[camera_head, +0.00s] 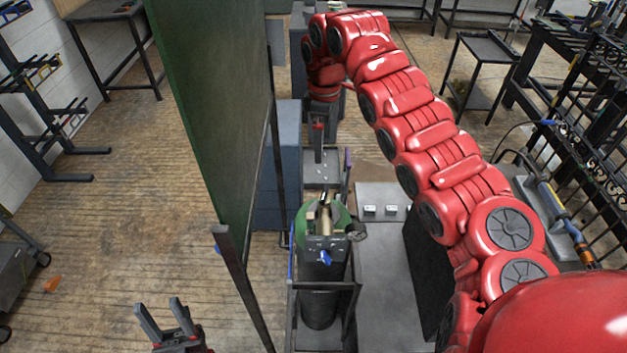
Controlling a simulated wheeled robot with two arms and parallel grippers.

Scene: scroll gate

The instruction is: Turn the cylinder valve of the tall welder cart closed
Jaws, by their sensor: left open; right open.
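The welder cart (291,318) stands at the lower middle with a dark gas cylinder (320,308) upright in its frame. The cylinder has a green shoulder (342,214) and a brass-coloured valve (324,220) on top, with a dark round part at its right. How far the valve is turned cannot be told. My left gripper (157,307) is open and empty at the bottom left, left of the screen and apart from the cart. My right arm arches over from the right; its gripper (318,147) points down beyond the cylinder, seen nearly edge-on, with nothing visible in it.
A tall green screen (215,110) with a dark post (244,290) stands between my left gripper and the cart. Blue cabinets (279,180) stand behind the cart. A grey surface (383,270) lies right of it. Wooden floor is open at left.

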